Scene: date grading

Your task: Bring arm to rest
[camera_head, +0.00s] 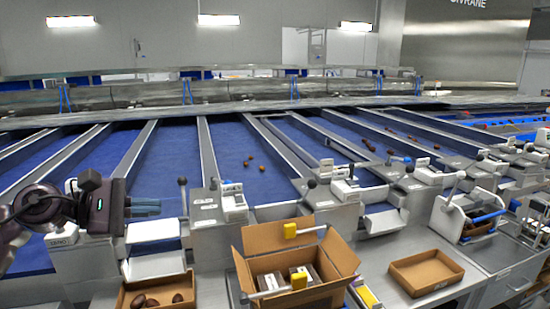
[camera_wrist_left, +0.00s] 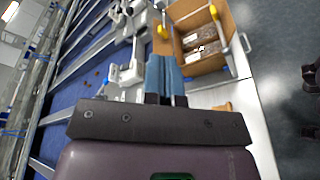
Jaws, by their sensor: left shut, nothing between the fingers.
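My left gripper (camera_head: 147,207) comes in from the left in the head view. Its blue-grey fingers are together with nothing between them, and it is raised in front of the blue sorting lanes. My right gripper does not show in either view.
An open cardboard box (camera_head: 248,248) with packed trays stands on the bench, and it also shows in the left wrist view (camera_wrist_left: 232,29). A carton of dates (camera_head: 125,300) is at lower left. An empty tray (camera_head: 437,287) is at right. Weighing stations (camera_head: 233,205) line the lanes.

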